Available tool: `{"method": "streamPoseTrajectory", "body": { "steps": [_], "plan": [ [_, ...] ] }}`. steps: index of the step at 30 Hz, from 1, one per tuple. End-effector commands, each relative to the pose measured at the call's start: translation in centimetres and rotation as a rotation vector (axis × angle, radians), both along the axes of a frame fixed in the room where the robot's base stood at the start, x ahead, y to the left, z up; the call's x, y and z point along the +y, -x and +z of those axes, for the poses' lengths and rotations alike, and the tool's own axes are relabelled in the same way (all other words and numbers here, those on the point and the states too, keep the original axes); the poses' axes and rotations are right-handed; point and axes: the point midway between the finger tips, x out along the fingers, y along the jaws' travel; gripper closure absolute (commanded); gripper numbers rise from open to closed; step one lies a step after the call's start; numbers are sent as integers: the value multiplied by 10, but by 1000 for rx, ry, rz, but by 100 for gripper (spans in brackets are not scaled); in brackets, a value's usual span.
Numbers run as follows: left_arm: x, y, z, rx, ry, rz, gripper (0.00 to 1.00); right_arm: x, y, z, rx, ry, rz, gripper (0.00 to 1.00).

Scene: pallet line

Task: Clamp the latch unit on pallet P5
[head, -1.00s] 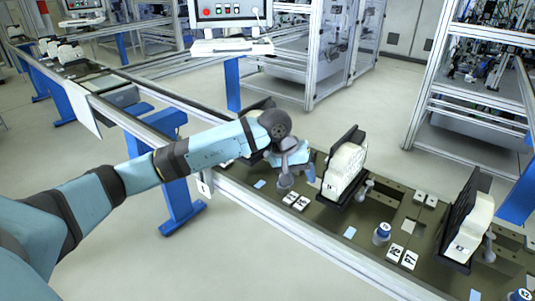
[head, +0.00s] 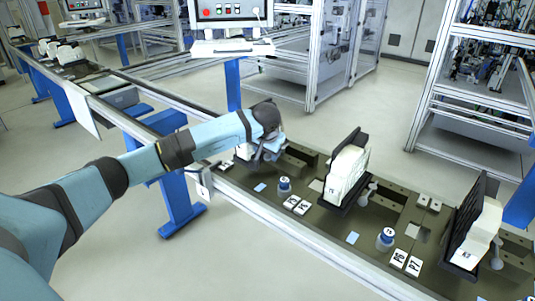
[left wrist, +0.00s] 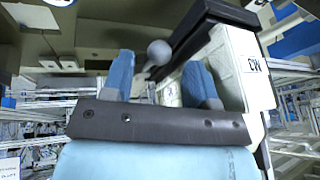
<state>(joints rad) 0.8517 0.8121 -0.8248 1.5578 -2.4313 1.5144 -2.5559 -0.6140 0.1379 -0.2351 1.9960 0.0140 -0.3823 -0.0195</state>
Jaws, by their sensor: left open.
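My left gripper (head: 264,152) is open over the far end of the near pallet line. In the left wrist view, its two blue fingers (left wrist: 160,75) stand apart on either side of a grey ball knob (left wrist: 159,52), with no clear contact. A white latch unit (left wrist: 232,70) with a black plate stands close beside the right finger. In the head view my arm hides most of this unit (head: 243,152). Another white unit (head: 346,172) with a black back plate stands mid-line, with a grey knob lever (head: 373,188) beside it. I cannot read a P5 mark. My right gripper is not in view.
A third white unit (head: 478,235) stands at the right. Blue-topped round posts (head: 284,184) and white label cards (head: 398,257) sit on the line's deck. The line's pale front rail (head: 290,235) runs below my arm. A control panel (head: 231,12) stands behind.

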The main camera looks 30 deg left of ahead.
Motion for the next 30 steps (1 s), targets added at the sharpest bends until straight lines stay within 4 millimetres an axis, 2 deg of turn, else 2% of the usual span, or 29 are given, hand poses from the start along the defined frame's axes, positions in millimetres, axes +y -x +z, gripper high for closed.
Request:
{"method": "streamPoseTrajectory", "body": {
  "steps": [6,16,23,30],
  "plan": [
    [4,-8,-19,0,1,1,47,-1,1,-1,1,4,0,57],
    [5,-9,-22,-1,1,-1,47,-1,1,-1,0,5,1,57],
    [5,-9,-22,-1,1,0,100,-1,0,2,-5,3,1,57],
    [1,-11,-22,-2,2,0,100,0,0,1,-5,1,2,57]
  ]
}}
